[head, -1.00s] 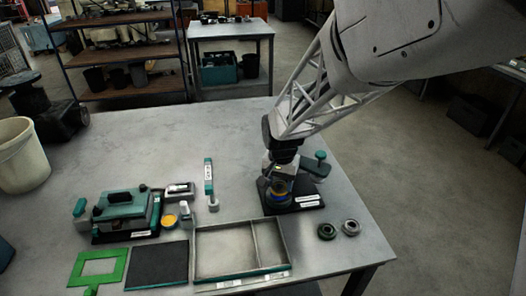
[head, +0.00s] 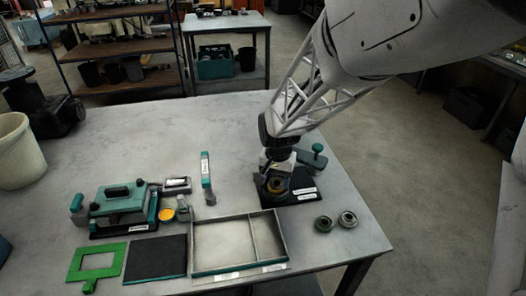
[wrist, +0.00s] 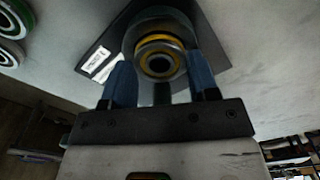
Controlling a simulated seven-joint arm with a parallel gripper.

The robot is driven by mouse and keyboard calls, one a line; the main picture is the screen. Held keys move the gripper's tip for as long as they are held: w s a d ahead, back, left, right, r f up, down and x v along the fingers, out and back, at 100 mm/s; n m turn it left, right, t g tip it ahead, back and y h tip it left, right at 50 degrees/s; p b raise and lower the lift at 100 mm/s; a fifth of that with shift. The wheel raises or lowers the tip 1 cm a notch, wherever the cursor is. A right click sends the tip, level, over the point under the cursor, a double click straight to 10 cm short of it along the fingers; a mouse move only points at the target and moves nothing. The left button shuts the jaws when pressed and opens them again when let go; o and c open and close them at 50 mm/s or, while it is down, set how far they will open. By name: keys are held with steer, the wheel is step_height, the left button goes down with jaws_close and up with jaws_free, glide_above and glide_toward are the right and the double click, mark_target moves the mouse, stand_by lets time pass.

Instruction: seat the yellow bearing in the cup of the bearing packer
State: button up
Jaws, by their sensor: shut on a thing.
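The bearing packer (head: 303,190) stands on the table as a black base with a white label, and its round cup (wrist: 128,38) shows in the wrist view. The yellow bearing (wrist: 160,58), with a yellow ring and dark centre, lies in line with the cup, between my blue fingers. My gripper (wrist: 162,80) is shut on the bearing; in the head view my gripper (head: 277,178) is right over the packer's cup. The yellow ring shows below it there. I cannot tell how deep the bearing sits in the cup.
A green-ringed bearing (head: 324,222) and a grey bearing (head: 348,219) lie right of the packer. A divided tray (head: 222,270) is at the front. The back of the table is clear.

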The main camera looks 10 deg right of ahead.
stand_by(0.4)
steer(key=o, duration=1)
steer(key=shift+o, duration=0.5)
steer(key=shift+f, duration=0.1)
steer(key=shift+o, duration=0.7)
steer(key=shift+r, duration=3.55)
steer(key=shift+r, duration=0.15)
steer(key=shift+r, duration=1.85)
